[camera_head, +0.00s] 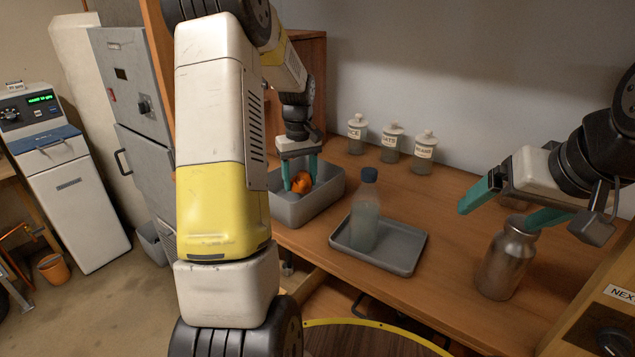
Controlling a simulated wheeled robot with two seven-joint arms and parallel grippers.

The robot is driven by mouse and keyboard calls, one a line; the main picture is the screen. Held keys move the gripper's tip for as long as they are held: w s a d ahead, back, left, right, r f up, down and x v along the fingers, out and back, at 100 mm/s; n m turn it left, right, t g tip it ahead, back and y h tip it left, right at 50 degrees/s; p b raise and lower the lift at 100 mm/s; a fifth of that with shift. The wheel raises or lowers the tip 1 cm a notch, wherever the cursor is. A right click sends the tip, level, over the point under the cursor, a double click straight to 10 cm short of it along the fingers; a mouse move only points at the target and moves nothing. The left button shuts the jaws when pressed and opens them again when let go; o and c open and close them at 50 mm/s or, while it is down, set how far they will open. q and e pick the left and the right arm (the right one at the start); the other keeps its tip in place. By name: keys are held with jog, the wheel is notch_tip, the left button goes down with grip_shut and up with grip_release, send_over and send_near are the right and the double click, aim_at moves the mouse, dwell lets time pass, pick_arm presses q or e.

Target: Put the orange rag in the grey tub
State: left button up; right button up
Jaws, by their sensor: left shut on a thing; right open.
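The orange rag (302,182) is bunched between the teal fingers of my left gripper (300,184), which is shut on it. The rag is at the grey tub (285,211), over or inside its opening; I cannot tell whether it touches the tub floor. The tub stands on the wooden counter, and my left arm hides its left part. My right gripper (503,211) is open at the right, its teal fingers spread apart, above and beside a metal bottle (508,262). I see nothing held between its fingers.
A grey tray (404,254) holds a clear bottle with a blue cap (365,214), right of the tub. Several labelled jars (391,143) stand along the wall. A wooden panel (308,72) stands behind the tub. Counter between tray and jars is clear.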

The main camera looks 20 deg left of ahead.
pick_arm(q)
jog(key=shift+f, duration=1.9)
jog(key=o, duration=1.5)
jog(key=shift+f, duration=0.1)
jog(key=shift+c, duration=0.2)
notch_tip(320, 180, up, 12)
jog(key=shift+f, duration=0.1)
notch_tip(320, 180, up, 6)
jog(key=m+t, duration=0.2)
send_over(300, 190)
jog(key=s+d, duration=0.3)
jog(key=s+d+r+m+t+h, duration=0.1)
jog(key=s+d+m+t, duration=0.1)
jog(key=s, duration=0.8)
jog(key=s+d+r+m+t+h, duration=0.1)
jog(key=s+d+r+m+t, duration=0.1)
jog(key=s+d+m, duration=0.2)
jog(key=s+d, duration=0.3)
jog(key=s, duration=0.3)
jog(key=shift+m, duration=0.3)
